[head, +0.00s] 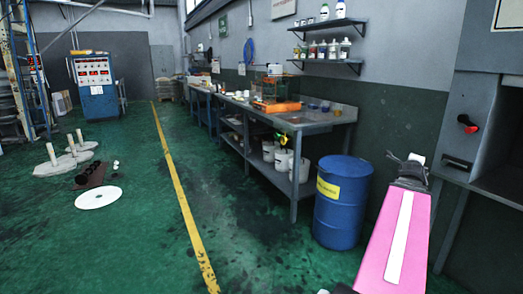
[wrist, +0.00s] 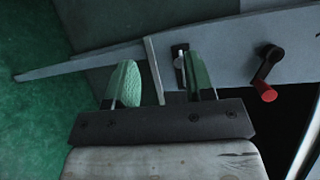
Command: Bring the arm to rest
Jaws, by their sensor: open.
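My gripper (wrist: 163,85) shows in the wrist view with its two green-padded fingers apart and nothing between them. Behind the fingers is a grey cabinet face with a dark slot plate. In the head view my pink arm reaches up at the right, and my gripper (head: 411,165) is at its far end, small and dark, in front of the grey machine (head: 466,130). I cannot tell the gap between the fingers and the machine.
A red-knobbed handle (head: 467,123) sticks out of the machine; it also shows in the wrist view (wrist: 267,75). A blue barrel (head: 341,205) stands left of my arm. A long workbench (head: 325,122) runs along the wall. Green floor left of the yellow line is largely free.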

